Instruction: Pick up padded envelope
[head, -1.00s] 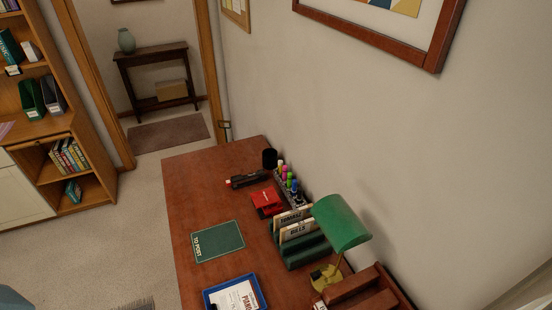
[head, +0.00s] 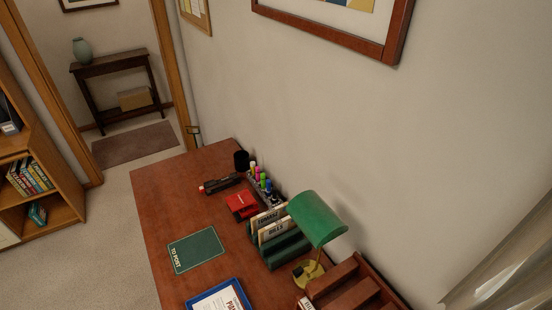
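No padded envelope can be made out for certain in the head view. A tan box-like item (head: 134,98) rests on the low shelf of a dark console table (head: 112,66) beyond the doorway; it is too small to tell what it is. A green mat (head: 196,250) marked "TO POST" lies bare on the brown desk (head: 160,205). Neither of my grippers is in view.
The desk also holds a letter sorter (head: 288,246), a green lamp (head: 316,218), a red hole punch or stapler (head: 241,204), pens and a blue tray (head: 245,293). A bookcase (head: 62,205) stands left. Carpet between them is free.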

